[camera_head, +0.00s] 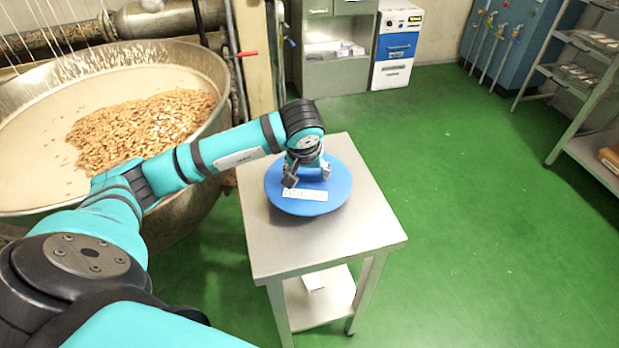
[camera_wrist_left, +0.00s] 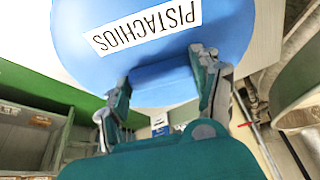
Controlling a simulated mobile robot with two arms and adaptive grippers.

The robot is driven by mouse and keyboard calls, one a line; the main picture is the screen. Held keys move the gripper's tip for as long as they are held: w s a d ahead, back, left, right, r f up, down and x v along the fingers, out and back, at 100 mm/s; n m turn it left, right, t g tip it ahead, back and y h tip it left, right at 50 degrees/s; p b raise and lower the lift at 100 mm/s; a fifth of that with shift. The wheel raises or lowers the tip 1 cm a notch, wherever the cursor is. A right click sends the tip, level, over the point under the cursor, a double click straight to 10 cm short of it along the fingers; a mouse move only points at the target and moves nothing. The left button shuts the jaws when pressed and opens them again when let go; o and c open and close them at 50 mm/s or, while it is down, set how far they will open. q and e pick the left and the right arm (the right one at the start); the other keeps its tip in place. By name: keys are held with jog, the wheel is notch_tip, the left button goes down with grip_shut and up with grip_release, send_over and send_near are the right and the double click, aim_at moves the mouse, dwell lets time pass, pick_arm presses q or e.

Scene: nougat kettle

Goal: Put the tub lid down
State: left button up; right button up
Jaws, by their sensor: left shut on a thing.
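My right gripper is not in view.
A large kettle (camera_head: 28,95) of nuts stands left of the table. The tabletop's front and right parts are bare. A lower shelf (camera_head: 318,306) holds a small white item. Green floor (camera_head: 470,210) lies open to the right, with a rack (camera_head: 560,125) beyond.

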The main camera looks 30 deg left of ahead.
aim_at(309, 180)
pick_arm(q)
jog(key=shift+w, duration=0.5)
jog(key=shift+w+a+f, duration=0.1)
jog(key=shift+f, duration=0.1)
notch_tip(309, 180, down, 3)
jog(key=shift+f+b, duration=0.15)
jog(key=shift+b, duration=0.95)
jog(key=o, duration=1.2)
jog(key=shift+f, duration=0.1)
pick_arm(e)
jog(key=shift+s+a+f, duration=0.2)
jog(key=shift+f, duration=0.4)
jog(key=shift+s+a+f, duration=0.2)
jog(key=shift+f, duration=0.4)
